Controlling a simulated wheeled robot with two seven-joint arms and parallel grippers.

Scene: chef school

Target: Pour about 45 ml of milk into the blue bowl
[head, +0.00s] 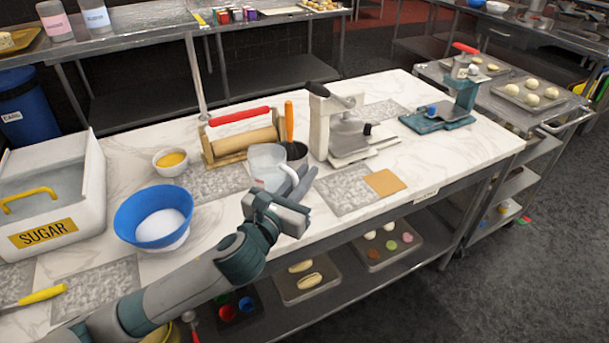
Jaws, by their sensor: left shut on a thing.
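The blue bowl (130,222) stands on the marble counter at the left, with something white inside. A white rounded shape shows under its right side. My left gripper (297,185) is to the right of the bowl, over the counter's front part. It is shut on a clear, pale jug (266,158), which looks upright. The fingers and wrist hide part of the jug, and I cannot tell how much milk is in it or whether it touches the counter. My right gripper is not in view.
A white sugar bin (60,195) stands left of the bowl, and a small bowl of yellow stuff (171,161) behind it. A rolling pin on a stand (240,142), a dark utensil pot (297,152) and a grey-white device (340,130) stand near the jug.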

